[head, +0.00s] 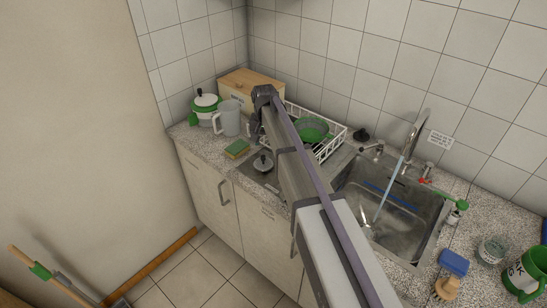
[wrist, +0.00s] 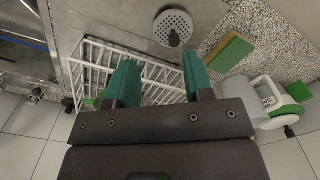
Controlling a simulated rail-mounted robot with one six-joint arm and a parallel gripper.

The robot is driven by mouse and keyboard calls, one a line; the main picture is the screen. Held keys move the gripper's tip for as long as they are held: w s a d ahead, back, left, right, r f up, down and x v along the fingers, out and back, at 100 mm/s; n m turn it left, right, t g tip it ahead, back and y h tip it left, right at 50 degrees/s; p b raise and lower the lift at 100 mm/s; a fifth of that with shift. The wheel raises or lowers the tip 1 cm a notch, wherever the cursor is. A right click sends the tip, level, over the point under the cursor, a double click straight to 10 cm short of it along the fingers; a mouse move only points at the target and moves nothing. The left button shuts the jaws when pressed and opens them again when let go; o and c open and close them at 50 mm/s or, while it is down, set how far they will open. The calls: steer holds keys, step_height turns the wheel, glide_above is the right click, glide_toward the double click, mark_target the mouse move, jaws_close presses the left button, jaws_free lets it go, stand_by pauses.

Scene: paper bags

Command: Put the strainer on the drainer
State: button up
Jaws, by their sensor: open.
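A round, perforated metal strainer with a dark knob (head: 263,163) lies on the metal surface in front of the dish rack. It also shows at the top of the wrist view (wrist: 172,27). The drainer, a white wire rack (head: 331,147), stands behind it on the counter and fills the middle of the wrist view (wrist: 92,62). A green bowl (head: 312,129) sits in the rack. My gripper (wrist: 160,60) is open with nothing between its green fingers. It is over the rack, apart from the strainer. My arm hides part of the rack in the head view.
A green and yellow sponge (head: 237,149) lies left of the strainer. A grey pitcher (head: 229,119), a green and white pot (head: 205,106) and a wooden box (head: 238,84) stand at the back left. The sink (head: 373,205) with its running tap is on the right.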

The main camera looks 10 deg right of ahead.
steer(key=s+f+n+b, duration=0.2)
steer(key=s, duration=1.3)
steer(key=s+f+n+b, duration=0.1)
steer(key=s+b, duration=0.1)
steer(key=s, duration=1.2)
steer(key=shift+s+f+n, duration=0.35)
steer(key=shift+n, duration=0.05)
steer(key=shift+c, duration=0.4)
